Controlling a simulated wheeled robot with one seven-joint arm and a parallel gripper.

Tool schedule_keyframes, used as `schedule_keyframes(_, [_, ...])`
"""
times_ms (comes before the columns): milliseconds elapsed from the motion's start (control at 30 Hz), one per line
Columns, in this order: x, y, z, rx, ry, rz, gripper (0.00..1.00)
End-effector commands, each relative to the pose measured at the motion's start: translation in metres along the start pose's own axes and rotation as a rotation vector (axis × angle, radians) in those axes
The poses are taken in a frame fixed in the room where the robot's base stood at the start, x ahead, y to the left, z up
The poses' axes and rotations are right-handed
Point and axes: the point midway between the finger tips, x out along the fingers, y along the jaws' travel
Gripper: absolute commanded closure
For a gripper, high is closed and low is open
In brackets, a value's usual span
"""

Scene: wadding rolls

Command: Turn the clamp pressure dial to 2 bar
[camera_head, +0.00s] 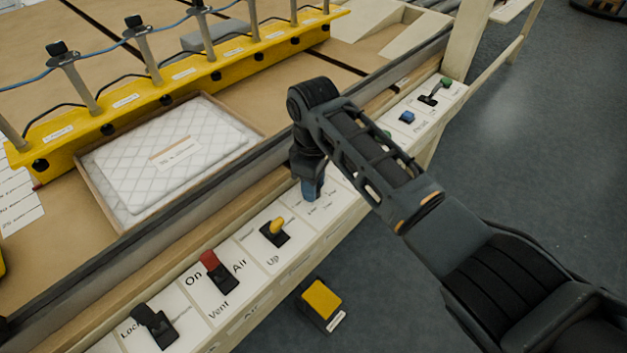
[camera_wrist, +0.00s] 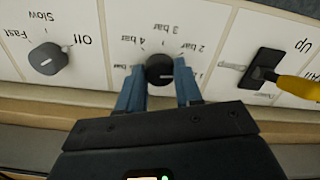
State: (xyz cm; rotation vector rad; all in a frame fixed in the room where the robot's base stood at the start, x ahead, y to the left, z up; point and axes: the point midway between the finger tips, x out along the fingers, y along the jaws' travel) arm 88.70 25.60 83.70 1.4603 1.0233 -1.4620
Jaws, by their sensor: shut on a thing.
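The clamp pressure dial (camera_wrist: 159,69) is a round black knob on a white panel in the wrist view. Marks of 1, 2, 3 and 4 bar are printed around it, upside down in this view. I cannot make out clearly which mark its pointer faces. My gripper (camera_wrist: 160,88) has its two blue fingers on either side of the dial, shut on it. In the head view my gripper (camera_head: 312,190) reaches down to the sloped control panel and hides the dial.
A grey Off/Slow/Fast knob (camera_wrist: 48,58) and a yellow-tipped Up lever (camera_wrist: 285,80) flank the dial. The head view also shows a red Air/Vent lever (camera_head: 210,262), a black Lock lever (camera_head: 155,325), a blue button (camera_head: 407,117) and a yellow floor pedal (camera_head: 321,299).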

Motion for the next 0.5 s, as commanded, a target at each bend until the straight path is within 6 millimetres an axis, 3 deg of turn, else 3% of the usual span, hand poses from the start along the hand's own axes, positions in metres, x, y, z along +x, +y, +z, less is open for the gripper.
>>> schedule_keyframes(500, [-0.0006,-0.0004,-0.0005,-0.415,0.001,0.0,0.96])
